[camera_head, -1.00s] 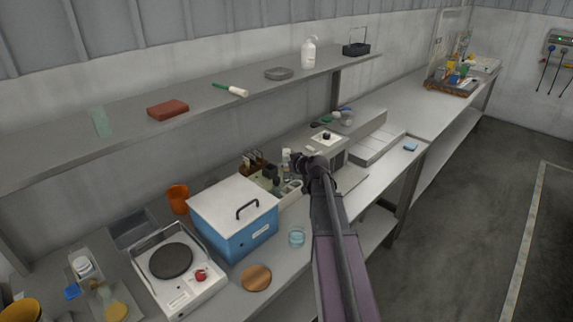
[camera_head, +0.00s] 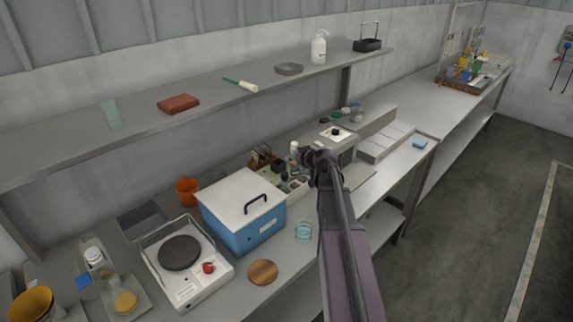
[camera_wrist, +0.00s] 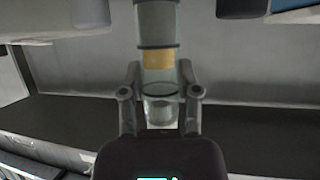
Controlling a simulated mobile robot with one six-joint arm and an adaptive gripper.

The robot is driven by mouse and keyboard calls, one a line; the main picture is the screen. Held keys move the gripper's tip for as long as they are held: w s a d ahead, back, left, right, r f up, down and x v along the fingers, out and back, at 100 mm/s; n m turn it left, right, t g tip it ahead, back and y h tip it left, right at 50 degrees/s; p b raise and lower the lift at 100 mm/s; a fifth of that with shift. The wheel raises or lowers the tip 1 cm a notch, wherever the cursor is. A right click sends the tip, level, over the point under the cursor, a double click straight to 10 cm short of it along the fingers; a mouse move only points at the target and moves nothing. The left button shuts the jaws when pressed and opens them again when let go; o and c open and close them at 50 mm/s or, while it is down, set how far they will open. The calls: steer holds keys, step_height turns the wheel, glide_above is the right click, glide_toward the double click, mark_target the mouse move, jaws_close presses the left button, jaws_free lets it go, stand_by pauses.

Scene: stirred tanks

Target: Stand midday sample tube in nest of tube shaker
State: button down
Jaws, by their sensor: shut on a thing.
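My gripper (camera_wrist: 160,92) is shut on a clear tube (camera_wrist: 160,86) with a grey cap and an orange-yellow band, seen in the wrist view. A finger presses on each side of the tube, and its lower end shows clear liquid or glass. In the head view my gripper (camera_head: 306,156) is over the back of the bench, beside a grey box-shaped device with a white top and a black round piece (camera_head: 336,133). This may be the tube shaker, but its nest cannot be made out. The held tube is not clear in the head view.
A blue box with a white lid (camera_head: 243,212) stands left of my gripper. A small rack with bottles (camera_head: 288,180) is close beside the gripper. A glass dish (camera_head: 304,232) and wooden disc (camera_head: 263,272) lie in front. A shelf (camera_head: 215,102) runs above the bench.

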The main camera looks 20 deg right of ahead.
steer(key=w+a+r+p, duration=0.1)
steer(key=w+r+p, duration=0.3)
steer(key=w, duration=0.9)
steer(key=shift+r, duration=0.3)
steer(key=shift+s+f, duration=0.1)
steer(key=shift+f, duration=0.05)
step_height(320, 180, down, 6)
steer(key=b, duration=0.6)
steer(key=shift+f+b, duration=1.9)
steer(key=shift+f, duration=0.1)
steer(key=shift+c, duration=1.7)
jaws_free()
